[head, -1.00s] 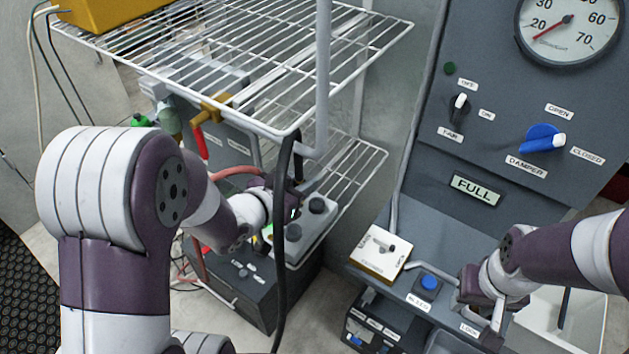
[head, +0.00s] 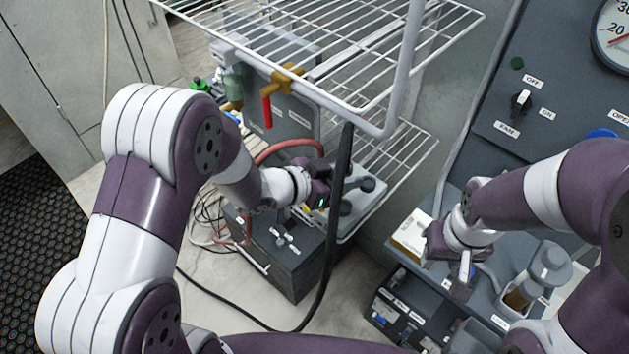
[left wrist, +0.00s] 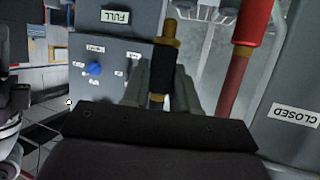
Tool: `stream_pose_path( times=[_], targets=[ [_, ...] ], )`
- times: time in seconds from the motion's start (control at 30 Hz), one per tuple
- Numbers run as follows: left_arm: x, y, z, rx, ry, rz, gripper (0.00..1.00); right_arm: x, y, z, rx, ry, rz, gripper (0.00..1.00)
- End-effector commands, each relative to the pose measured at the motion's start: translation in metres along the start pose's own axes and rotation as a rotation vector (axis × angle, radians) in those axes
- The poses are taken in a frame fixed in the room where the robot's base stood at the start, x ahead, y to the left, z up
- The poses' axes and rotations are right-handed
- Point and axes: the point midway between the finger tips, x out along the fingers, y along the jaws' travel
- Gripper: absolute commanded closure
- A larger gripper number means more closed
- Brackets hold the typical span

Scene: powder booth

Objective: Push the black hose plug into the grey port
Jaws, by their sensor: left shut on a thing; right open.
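My left gripper (head: 320,193) is at the lower rack beside the dark box. In the left wrist view it (left wrist: 160,80) is shut on the black hose plug (left wrist: 158,72), with a brass part (left wrist: 166,38) just beyond the fingertips. In the head view the arm and black hose (head: 334,215) hide most of the plug. The hose hangs in front of the gripper and curls over the floor. I cannot make out the grey port for sure. My right gripper (head: 458,272) is open and empty above the panel ledge, close to the cream box.
A wire rack (head: 330,55) hangs over the left gripper. A brass valve with a red handle (head: 267,110) and a red hose (head: 285,148) are nearby. A dark box (head: 290,255) stands below. A cream box (head: 411,235) and a clear cylinder (head: 530,285) sit on the ledge.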

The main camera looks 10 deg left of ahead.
Motion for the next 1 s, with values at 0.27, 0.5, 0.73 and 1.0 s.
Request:
stream_pose_path(
  times=[0.27,0.5,0.73,1.0],
  targets=[
    [0.004,-0.002,0.005,-0.001,-0.001,0.000,1.00,0.009,0.000,0.001,0.000,0.000,0.000,0.57],
    [0.010,-0.002,0.020,-0.002,-0.001,-0.001,1.00,0.025,0.000,0.003,0.000,0.000,0.000,0.57],
    [0.015,-0.002,0.035,-0.001,0.000,-0.001,1.00,0.041,0.000,0.005,0.000,0.000,0.000,0.57],
    [0.020,-0.002,0.046,-0.002,0.000,-0.001,1.00,0.049,0.000,0.006,0.000,0.000,0.000,0.57]
  ],
)
